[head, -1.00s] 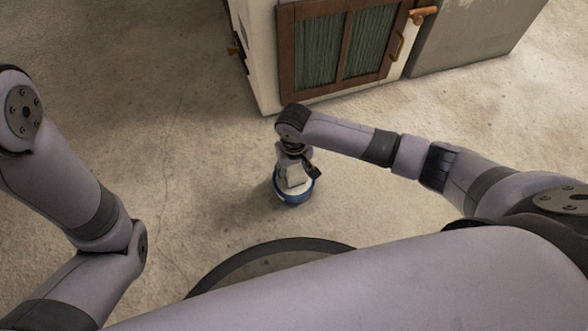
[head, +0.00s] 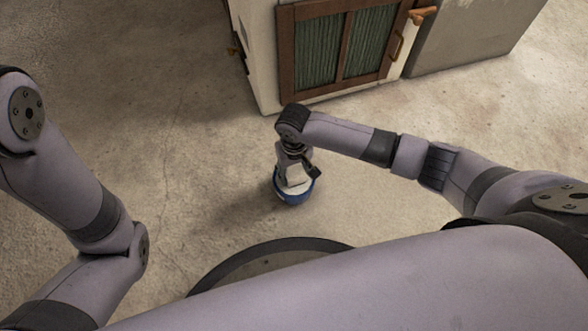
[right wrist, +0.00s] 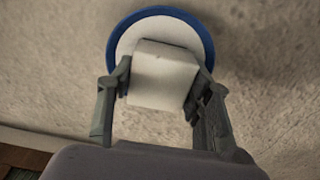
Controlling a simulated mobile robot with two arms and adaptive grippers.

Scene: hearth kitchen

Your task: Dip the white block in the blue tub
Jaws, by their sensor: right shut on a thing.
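The blue tub (head: 294,200) stands on the floor in the middle of the head view. Its rim shows as a blue ring in the right wrist view (right wrist: 207,40), with a pale white surface inside. My right gripper (head: 297,175) points down at the tub and is shut on the white block (right wrist: 163,75), with one finger on each side. The block (head: 296,182) overlaps the tub's opening in both views. I cannot tell whether it touches the white surface inside. My left gripper is out of view; only the left arm's links show.
A cabinet (head: 287,64) with a wooden-framed, green-curtained door stands behind the tub. A grey block-like unit (head: 475,35) is to its right. The concrete floor (head: 190,150) around the tub is clear.

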